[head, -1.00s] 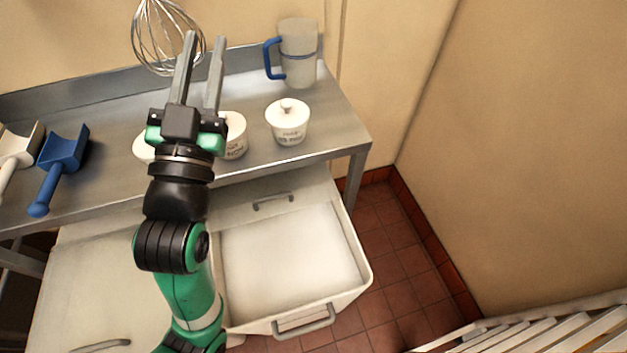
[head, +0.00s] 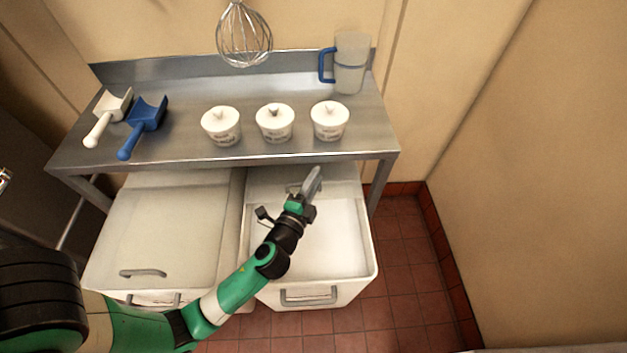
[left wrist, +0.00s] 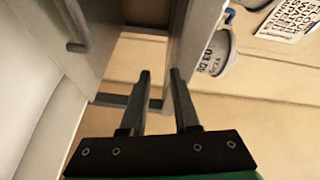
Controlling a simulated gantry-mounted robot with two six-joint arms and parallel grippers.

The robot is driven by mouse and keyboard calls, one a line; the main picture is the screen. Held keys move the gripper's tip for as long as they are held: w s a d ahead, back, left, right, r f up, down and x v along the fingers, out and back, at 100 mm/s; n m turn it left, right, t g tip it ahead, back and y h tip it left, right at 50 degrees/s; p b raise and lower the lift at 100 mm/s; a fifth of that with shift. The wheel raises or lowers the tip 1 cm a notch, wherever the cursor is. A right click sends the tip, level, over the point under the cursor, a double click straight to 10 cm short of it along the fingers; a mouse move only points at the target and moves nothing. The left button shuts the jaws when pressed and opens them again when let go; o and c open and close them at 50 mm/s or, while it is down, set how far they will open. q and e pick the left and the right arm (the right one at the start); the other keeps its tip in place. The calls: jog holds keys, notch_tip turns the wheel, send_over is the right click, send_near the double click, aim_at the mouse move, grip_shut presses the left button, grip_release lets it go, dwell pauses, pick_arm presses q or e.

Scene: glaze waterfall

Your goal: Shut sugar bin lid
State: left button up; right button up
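The open bin (head: 372,262) on the right stands under the front of the metal table, with white contents (head: 335,240) showing. Its pale lid (head: 262,185) is pushed back at the rear, partly under the table. The lid's grey handle (head: 292,187) lies just left of my left gripper (head: 314,180). In the left wrist view, the handle (left wrist: 78,28) is at the upper left, apart from the fingers. My left gripper (left wrist: 158,75) is open and empty, near the table's front edge. My right gripper is not in view.
A second bin with its lid shut (head: 165,230) stands to the left. The metal table (head: 185,150) above carries several white pots (head: 275,124), a blue scoop (head: 143,125), a white scoop (head: 108,115) and a jug (head: 351,65). A whisk (head: 244,35) hangs behind.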

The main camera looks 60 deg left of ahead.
pick_arm(q)
jog(key=s+a+f+m+g+b, duration=0.1)
jog(key=s+f+g+b, duration=0.1)
jog(key=s+f, duration=0.6)
jog(key=x, duration=0.4)
jog(key=b+x, duration=0.1)
jog(key=x, duration=0.3)
jog(key=d+f+x, duration=0.1)
jog(key=x, duration=0.4)
jog(key=shift+w+f, duration=0.1)
jog(key=shift+w, duration=0.35)
grip_shut()
